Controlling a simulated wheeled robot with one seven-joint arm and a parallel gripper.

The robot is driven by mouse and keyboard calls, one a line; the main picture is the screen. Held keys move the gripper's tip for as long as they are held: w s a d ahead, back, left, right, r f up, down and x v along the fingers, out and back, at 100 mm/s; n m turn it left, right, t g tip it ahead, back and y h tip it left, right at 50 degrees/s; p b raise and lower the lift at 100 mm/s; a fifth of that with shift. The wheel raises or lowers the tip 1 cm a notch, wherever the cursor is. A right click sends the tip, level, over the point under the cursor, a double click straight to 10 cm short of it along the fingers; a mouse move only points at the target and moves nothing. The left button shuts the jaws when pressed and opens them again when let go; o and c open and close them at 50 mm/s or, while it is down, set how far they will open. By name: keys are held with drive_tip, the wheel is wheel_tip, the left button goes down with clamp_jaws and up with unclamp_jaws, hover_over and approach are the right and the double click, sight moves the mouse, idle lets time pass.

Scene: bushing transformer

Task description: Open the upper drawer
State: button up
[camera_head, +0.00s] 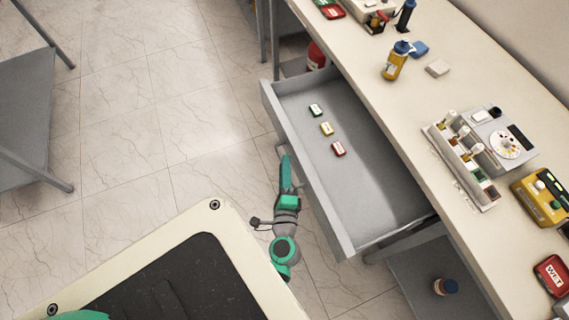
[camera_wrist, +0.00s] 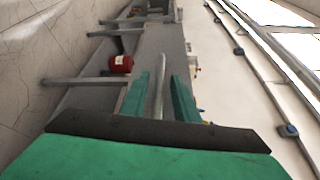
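The upper drawer (camera_head: 375,185) is grey and stands pulled out from under the workbench. Several small labelled blocks, green, yellow and red, lie inside it. My gripper (camera_head: 286,160) is at the outer side of the drawer front, by its handle. In the wrist view my gripper (camera_wrist: 160,90) has its two green fingers apart. A pale handle bar (camera_wrist: 158,84) shows between them, with gaps to both fingers. Whether the fingers touch the handle elsewhere is hidden.
The workbench top (camera_head: 400,110) holds a yellow bottle (camera_head: 396,62), a grey dial device (camera_head: 503,143) and a yellow box (camera_head: 543,195). A lower shelf (camera_head: 415,275) holds a small bottle. A red container (camera_head: 316,56) stands behind the drawer. Tiled floor (camera_head: 150,110) is free to the left.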

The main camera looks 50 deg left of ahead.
drive_tip(key=v, duration=0.9)
drive_tip(key=shift+d+r, duration=0.15)
drive_tip(key=shift+r, duration=0.05)
idle(0.3)
